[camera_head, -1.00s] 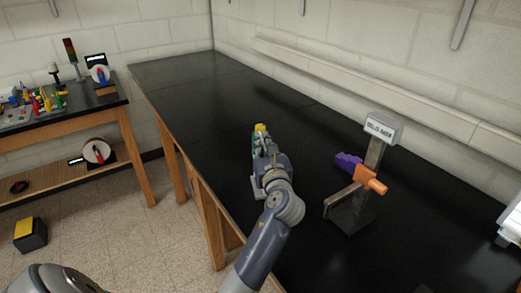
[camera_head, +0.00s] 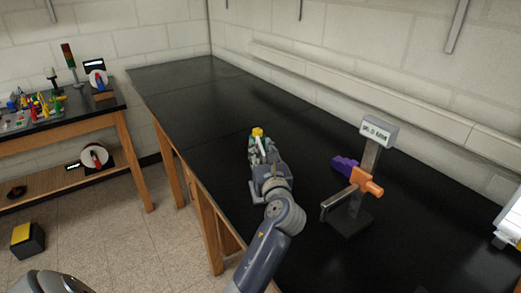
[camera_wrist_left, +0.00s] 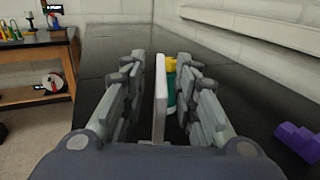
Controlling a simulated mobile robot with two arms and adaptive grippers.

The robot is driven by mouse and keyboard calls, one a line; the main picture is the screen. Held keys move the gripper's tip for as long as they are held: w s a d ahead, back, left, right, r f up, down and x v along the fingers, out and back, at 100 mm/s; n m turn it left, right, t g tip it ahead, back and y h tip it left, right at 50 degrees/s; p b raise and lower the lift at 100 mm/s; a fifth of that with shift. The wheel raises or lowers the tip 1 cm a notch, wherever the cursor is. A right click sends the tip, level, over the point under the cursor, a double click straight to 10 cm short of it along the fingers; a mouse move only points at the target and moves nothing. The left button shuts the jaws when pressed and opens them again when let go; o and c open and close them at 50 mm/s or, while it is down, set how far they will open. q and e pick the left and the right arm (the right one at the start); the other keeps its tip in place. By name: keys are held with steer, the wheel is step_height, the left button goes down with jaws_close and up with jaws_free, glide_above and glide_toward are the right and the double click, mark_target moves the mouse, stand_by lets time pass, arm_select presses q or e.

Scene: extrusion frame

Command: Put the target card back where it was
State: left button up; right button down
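My left gripper (camera_head: 260,148) is low over the black bench, and its fingers point away toward the far end. In the left wrist view my left gripper (camera_wrist_left: 161,58) has its two fingers apart. A thin pale card (camera_wrist_left: 160,95) shows edge-on and upright between them, with a visible gap on each side. A green object with a yellow top (camera_wrist_left: 170,85) is just beyond and to the right of the card, partly hidden by it and the right finger. In the head view its yellow top (camera_head: 257,132) shows at the fingertips. The card's lower edge and support are unclear.
A grey stand with a label head (camera_head: 379,132) and an orange part (camera_head: 364,181) stands on the bench (camera_head: 200,88), right of my gripper. A purple stepped block (camera_head: 344,165) lies behind it. The far bench is clear. A side table (camera_head: 60,122) holds small coloured parts.

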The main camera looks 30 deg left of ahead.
arm_select(q)
steer(key=b+v, duration=0.1)
steer(key=v, duration=0.9)
steer(key=shift+s+d, duration=0.25)
steer(key=shift+r, duration=0.1)
